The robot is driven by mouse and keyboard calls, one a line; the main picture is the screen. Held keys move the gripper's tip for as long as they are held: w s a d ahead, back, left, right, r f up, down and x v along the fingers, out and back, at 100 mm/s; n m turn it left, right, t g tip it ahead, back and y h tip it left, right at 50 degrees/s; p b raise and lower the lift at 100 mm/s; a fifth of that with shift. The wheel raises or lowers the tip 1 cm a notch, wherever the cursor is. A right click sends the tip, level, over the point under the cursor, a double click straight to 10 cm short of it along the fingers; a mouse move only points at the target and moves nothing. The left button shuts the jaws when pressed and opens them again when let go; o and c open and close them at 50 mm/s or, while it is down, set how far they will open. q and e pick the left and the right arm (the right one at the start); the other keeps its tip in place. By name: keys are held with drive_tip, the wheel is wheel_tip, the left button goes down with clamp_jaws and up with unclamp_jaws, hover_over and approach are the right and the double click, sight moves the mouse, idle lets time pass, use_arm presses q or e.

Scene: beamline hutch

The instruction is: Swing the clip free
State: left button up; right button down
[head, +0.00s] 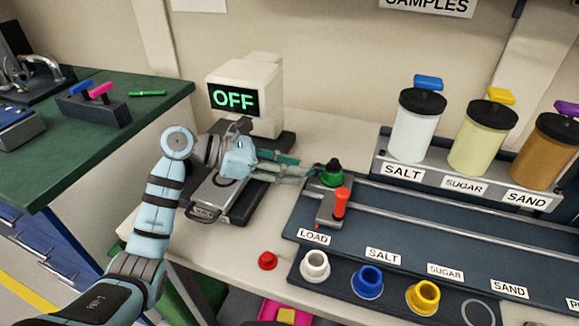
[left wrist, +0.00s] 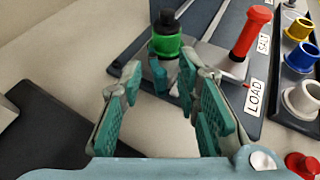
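A grey metal clip (head: 328,212) with an upright red handle (head: 340,203) sits at the LOAD end of the dark rail bed. Its red handle also shows in the left wrist view (left wrist: 250,32). Just behind it stands a green holder with a black top (head: 333,168), also in the left wrist view (left wrist: 166,42). My left gripper (head: 304,168) reaches in from the left, just short of the green holder. In the left wrist view its fingers (left wrist: 160,82) are apart with nothing held between them; the green holder is beyond the tips. My right gripper is not in view.
A white device reading OFF (head: 245,92) stands behind my left arm. SALT, SUGAR and SAND jars (head: 412,135) stand in a rack at the back right. White (head: 315,266), blue (head: 367,281) and yellow (head: 424,297) cups line the front. A small red piece (head: 267,261) lies on the table.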

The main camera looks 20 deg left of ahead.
use_arm(q)
clamp_jaws()
drive_tip(key=shift+d, duration=0.1)
idle(0.3)
drive_tip(key=n+t+p, duration=0.1)
drive_tip(key=s+n+t+y+p, duration=0.1)
drive_tip(key=shift+d+r+p, duration=0.1)
drive_tip(key=shift+d+p, duration=0.25)
drive_tip(key=shift+d, duration=0.05)
drive_tip(key=n+t+y+p, duration=0.1)
drive_tip(key=s+d+n+t+y+p, duration=0.1)
drive_tip(key=n+t+p, duration=0.1)
drive_tip(key=shift+d+r+y+p, duration=0.1)
drive_tip(key=shift+d+y+p, duration=0.05)
drive_tip(key=shift+y+p, duration=0.2)
drive_tip(key=shift+s+d+n+t+y+p, duration=0.1)
drive_tip(key=shift+d+n+t+y+p, duration=0.25)
drive_tip(key=shift+n+y+p, duration=0.3)
drive_tip(key=shift+s+d+n+t+y+p, duration=0.15)
drive_tip(key=shift+n+t+y+p, duration=0.3)
drive_tip(key=shift+n+y, duration=0.25)
drive_tip(key=shift+f, duration=0.2)
